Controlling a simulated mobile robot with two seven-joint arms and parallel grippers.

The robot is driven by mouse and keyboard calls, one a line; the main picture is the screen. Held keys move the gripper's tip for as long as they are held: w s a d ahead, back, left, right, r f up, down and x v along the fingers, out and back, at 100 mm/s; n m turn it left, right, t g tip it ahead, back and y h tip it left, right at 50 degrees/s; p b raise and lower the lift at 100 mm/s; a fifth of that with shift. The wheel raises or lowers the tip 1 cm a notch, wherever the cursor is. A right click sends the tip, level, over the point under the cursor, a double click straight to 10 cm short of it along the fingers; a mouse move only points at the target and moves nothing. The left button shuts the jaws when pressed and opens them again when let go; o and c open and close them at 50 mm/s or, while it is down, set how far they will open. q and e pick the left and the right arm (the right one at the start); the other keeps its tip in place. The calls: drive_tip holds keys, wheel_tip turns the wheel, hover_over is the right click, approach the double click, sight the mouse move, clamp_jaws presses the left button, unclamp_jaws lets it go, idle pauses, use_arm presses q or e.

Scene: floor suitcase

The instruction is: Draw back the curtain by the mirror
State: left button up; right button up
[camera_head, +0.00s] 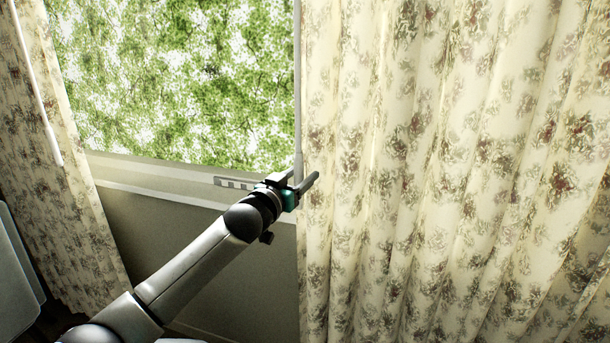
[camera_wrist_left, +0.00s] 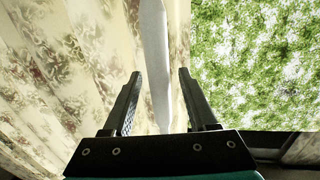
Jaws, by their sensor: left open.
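A cream floral curtain (camera_head: 430,150) hangs in folds over the right half of the head view. A thin white rod (camera_head: 297,80) hangs along its left edge. My left gripper (camera_head: 307,175) is open at the lower part of this rod, beside the curtain's edge. In the left wrist view the rod (camera_wrist_left: 155,45) runs between the two spread fingers of the gripper (camera_wrist_left: 159,76), with gaps on both sides. The curtain (camera_wrist_left: 50,75) fills the left of that view. No mirror can be made out. My right gripper is out of view.
A second floral curtain (camera_head: 60,180) with its own white rod (camera_head: 38,85) hangs at the left. Between the curtains is a window (camera_head: 180,80) with green foliage behind it, above a pale sill (camera_head: 140,170). A grey object (camera_head: 15,280) stands at the lower left edge.

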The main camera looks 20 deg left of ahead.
use_arm(q)
drive_tip(key=shift+w+d, duration=0.25)
drive_tip(key=shift+w, duration=1)
clamp_jaws()
idle(0.7)
